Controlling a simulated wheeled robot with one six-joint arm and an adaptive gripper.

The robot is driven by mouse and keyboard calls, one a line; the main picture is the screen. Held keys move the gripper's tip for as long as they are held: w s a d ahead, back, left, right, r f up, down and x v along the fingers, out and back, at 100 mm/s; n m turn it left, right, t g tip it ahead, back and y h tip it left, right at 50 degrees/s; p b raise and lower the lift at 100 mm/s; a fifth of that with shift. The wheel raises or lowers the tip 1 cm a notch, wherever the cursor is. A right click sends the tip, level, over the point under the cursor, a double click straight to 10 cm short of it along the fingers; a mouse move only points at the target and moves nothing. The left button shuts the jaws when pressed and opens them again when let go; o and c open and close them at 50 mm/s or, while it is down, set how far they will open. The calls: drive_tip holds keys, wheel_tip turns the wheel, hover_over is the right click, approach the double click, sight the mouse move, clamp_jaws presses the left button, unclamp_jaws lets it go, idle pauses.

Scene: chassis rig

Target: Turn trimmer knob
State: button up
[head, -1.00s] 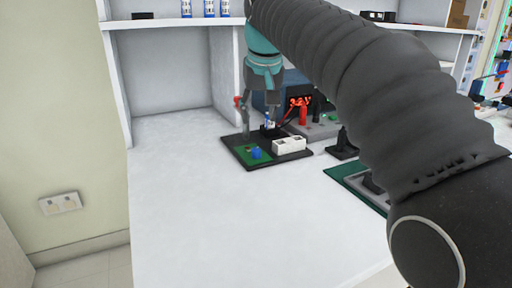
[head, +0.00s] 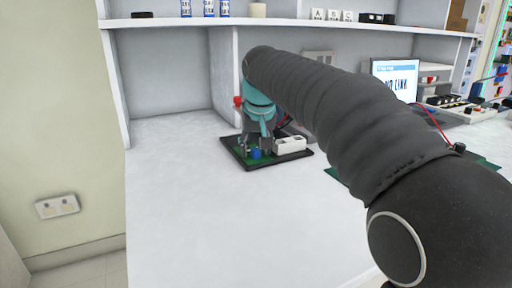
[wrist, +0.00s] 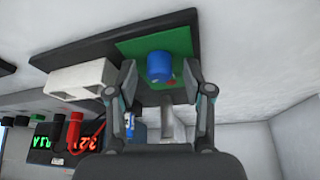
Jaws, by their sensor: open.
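A blue round knob (head: 256,153), which looks like the trimmer knob, stands on a small green board (wrist: 125,50) on a black base plate (head: 296,158). The knob also shows in the wrist view (wrist: 159,66). My gripper (head: 257,146) is low over the plate. In the wrist view my gripper (wrist: 159,76) is open, with one finger on each side of the knob and a gap visible on both sides. Whether the fingertips are level with the knob is hard to tell. A small red spot (wrist: 171,82) shows beside the knob.
A white block (head: 290,145) stands on the plate, right of the knob. Red and black plugs (wrist: 74,130) and a lit display (wrist: 42,143) lie behind it. A screen (head: 394,80) stands at the back right. The bench left of the plate is clear.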

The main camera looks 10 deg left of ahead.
clamp_jaws()
drive_tip(key=shift+d+r+n+p, duration=0.1)
drive_tip(key=shift+r+n+p, duration=0.1)
drive_tip(key=shift+n+p, duration=0.45)
drive_tip(key=shift+f+n+y+p, duration=0.1)
drive_tip(key=shift+n+y+p, duration=0.3)
drive_tip(key=shift+n+y, duration=0.15)
unclamp_jaws()
drive_tip(key=v, duration=1.2)
drive_tip(key=shift+w+a, duration=0.2)
